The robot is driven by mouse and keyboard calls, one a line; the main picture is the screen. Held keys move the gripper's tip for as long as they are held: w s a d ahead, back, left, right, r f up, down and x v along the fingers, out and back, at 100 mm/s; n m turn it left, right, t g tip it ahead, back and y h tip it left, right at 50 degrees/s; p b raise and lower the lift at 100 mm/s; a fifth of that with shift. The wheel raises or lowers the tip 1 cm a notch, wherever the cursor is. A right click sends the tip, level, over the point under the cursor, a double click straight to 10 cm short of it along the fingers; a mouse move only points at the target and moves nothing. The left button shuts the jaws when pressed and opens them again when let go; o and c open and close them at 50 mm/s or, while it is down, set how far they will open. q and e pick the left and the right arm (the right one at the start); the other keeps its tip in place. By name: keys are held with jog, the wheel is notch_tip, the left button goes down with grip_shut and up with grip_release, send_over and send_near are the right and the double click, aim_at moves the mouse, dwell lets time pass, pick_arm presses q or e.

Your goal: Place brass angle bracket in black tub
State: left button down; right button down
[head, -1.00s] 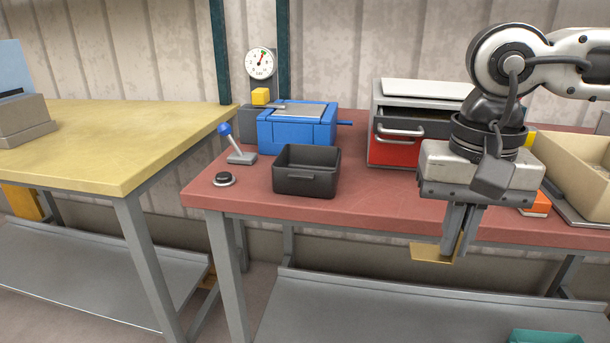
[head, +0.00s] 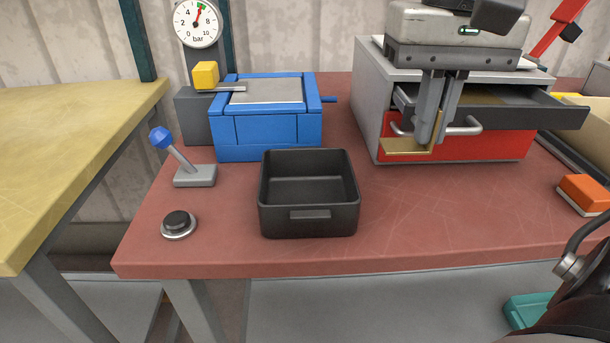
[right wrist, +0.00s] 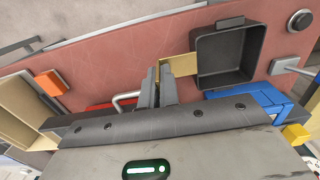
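The black tub (head: 308,222) stands upright and empty on the red-brown bench top in the head view. It also shows in the right wrist view (right wrist: 228,78). My right gripper (head: 432,138) is shut on the brass angle bracket (head: 402,147), held above the bench to the right of the tub. In the right wrist view the bracket (right wrist: 178,66) sticks out past the fingertips of the right gripper (right wrist: 162,85), towards the tub's side. The fingers hide part of it. My left gripper is not in view.
A blue machine (head: 265,130) stands behind the tub, with a blue-knobbed lever (head: 185,165) and black button (head: 179,223) to its left. A red-fronted cabinet (head: 480,147) with an open drawer (head: 500,108) stands behind the gripper. An orange block (head: 584,193) lies right.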

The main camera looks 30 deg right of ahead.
jog(key=w+a+f, duration=0.1)
jog(key=w+f, duration=0.1)
jog(key=w, duration=0.1)
jog(key=w+a+f, duration=0.2)
jog(key=w+f, duration=0.1)
jog(key=w+a+f, duration=0.2)
jog(key=w+f, duration=0.1)
jog(key=shift+w+a+f+b, duration=0.15)
jog(key=shift+w+a+b, duration=0.1)
jog(key=shift+b, duration=0.15)
jog(key=shift+w+a+f, duration=0.1)
jog(key=shift+f, duration=0.1)
jog(key=shift+w+f, duration=0.15)
jog(key=shift+f, duration=1.45)
jog(key=shift+f+b, duration=0.15)
jog(key=shift+b, duration=0.25)
jog(key=c, duration=1.6)
grip_release()
jog(key=shift+c, duration=0.2)
